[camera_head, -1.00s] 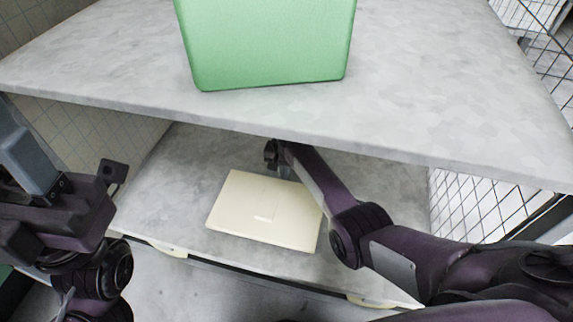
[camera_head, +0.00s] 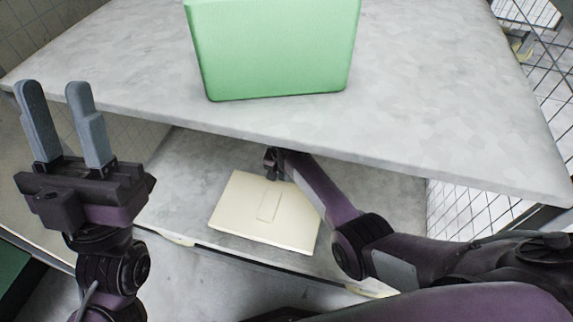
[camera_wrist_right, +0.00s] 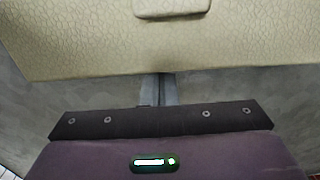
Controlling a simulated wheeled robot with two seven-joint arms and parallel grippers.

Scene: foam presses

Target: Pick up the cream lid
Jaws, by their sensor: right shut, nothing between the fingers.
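The cream lid (camera_head: 246,217) lies flat on the lower grey shelf, its raised handle strip facing up. It also fills the upper part of the right wrist view (camera_wrist_right: 80,45), with the handle at the top. My right gripper (camera_head: 271,165) is at the lid's far edge, partly hidden under the upper shelf. In the right wrist view its fingers (camera_wrist_right: 158,80) are together and empty, reaching the lid's near edge there. I cannot tell whether they touch it or pass under it. My left gripper (camera_head: 54,90) is open and empty, pointing up, left of the shelves.
A green container (camera_head: 275,50) stands on the upper grey shelf (camera_head: 440,110), which overhangs the lower shelf (camera_head: 180,190). Wire mesh (camera_head: 470,210) closes the right side. Lower shelf space is free left of the lid.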

